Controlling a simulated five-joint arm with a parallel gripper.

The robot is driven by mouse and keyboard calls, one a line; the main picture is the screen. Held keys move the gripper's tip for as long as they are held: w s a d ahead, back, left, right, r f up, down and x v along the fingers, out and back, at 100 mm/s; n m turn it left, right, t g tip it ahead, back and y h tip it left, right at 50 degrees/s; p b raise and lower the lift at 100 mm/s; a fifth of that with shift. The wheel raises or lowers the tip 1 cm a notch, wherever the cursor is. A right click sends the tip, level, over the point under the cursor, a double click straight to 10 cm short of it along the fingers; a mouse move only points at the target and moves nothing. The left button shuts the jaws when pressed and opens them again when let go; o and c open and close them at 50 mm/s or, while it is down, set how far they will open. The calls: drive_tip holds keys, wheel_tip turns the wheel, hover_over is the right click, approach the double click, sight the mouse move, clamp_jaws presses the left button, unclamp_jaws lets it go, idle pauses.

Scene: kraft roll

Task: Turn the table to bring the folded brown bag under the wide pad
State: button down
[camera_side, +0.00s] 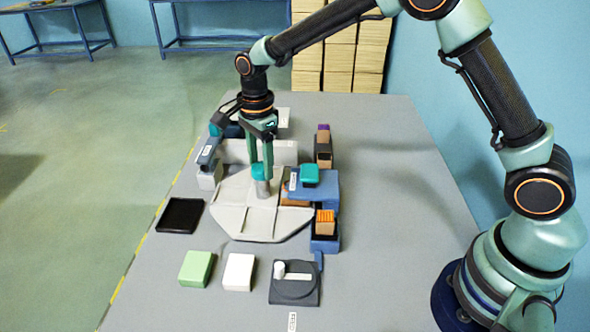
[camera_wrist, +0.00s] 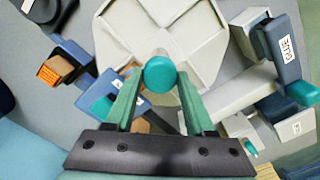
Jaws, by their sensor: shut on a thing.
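The table is a pale grey, many-sided turntable (camera_side: 240,215) with raised ribs dividing its top; it also shows in the wrist view (camera_wrist: 160,28). My gripper (camera_side: 262,166) points down at its middle, shut on the teal-topped centre knob (camera_wrist: 160,74). The knob's grey post (camera_side: 262,188) shows below the fingers. A brown piece (camera_side: 293,195), probably the folded bag, lies on the turntable's right side, partly hidden by a blue station (camera_side: 325,187) with a teal top (camera_side: 310,175). Brown also shows in the wrist view (camera_wrist: 138,124), partly covered. I cannot tell which part is the wide pad.
A station marked GLUE (camera_wrist: 285,50) stands at the turntable's left in the side view. An orange stack (camera_side: 325,216) sits at the right. A black tray (camera_side: 180,215), green block (camera_side: 196,268), white block (camera_side: 239,272) and dark dial unit (camera_side: 294,287) stand in front.

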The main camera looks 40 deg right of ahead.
drive_tip(key=shift+r, duration=0.1)
idle(0.3)
drive_tip(key=shift+c, duration=1.3)
unclamp_jaws()
wheel_tip(320, 180, up, 12)
